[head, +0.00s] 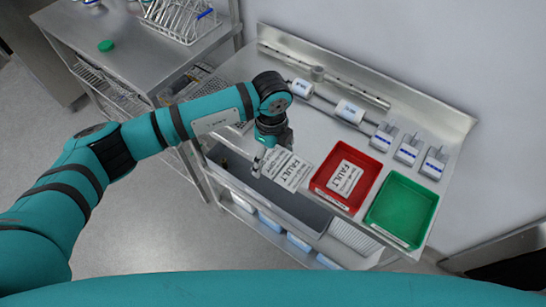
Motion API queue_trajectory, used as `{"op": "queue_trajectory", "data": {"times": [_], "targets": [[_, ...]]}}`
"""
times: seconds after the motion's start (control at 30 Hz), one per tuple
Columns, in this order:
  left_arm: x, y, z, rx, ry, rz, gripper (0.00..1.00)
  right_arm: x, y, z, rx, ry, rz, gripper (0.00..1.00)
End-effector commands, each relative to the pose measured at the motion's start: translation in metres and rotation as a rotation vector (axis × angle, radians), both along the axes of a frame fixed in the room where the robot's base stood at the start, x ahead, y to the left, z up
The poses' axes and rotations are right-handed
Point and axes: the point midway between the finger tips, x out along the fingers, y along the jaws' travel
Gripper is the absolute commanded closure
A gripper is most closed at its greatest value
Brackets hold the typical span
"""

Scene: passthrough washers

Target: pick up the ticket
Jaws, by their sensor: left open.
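A white ticket (291,174) printed with FAULT lies at the front of the steel bench, left of the red tray. Part of its left side is close to my left gripper (262,162). The gripper is open, pointing down beside the ticket's left end; I cannot tell whether the fingers touch it or straddle its edge. A second white FAULT paper (344,179) lies inside the red tray (322,190). My right gripper is not in view.
A green tray (402,210) stands right of the red one and looks empty. Several grey-white boxes (408,149) and a pipe with white cylinders (350,111) sit toward the wall. A grey trough (290,207) lies below the bench front. A dish rack (180,18) stands on the left table.

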Motion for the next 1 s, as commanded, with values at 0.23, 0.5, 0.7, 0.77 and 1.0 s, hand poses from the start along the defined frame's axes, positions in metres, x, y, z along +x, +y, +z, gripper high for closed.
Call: {"op": "queue_trajectory", "data": {"times": [0.23, 0.5, 0.7, 0.77, 1.0], "targets": [[-0.0001, -0.0001, -0.0009, 0.000, 0.000, 0.000, 0.00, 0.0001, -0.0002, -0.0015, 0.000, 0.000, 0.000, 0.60], [-0.0001, -0.0001, -0.0044, 0.000, 0.000, 0.000, 0.00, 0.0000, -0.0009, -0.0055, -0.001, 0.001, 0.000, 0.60], [-0.0001, -0.0001, -0.0043, 0.000, 0.000, 0.000, 0.00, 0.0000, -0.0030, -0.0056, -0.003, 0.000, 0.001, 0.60], [-0.0001, -0.0001, -0.0043, 0.000, 0.000, 0.000, 0.00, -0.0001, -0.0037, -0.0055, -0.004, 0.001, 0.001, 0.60], [-0.0001, -0.0001, -0.0043, 0.000, 0.000, 0.000, 0.25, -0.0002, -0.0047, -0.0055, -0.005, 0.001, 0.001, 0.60]]}}
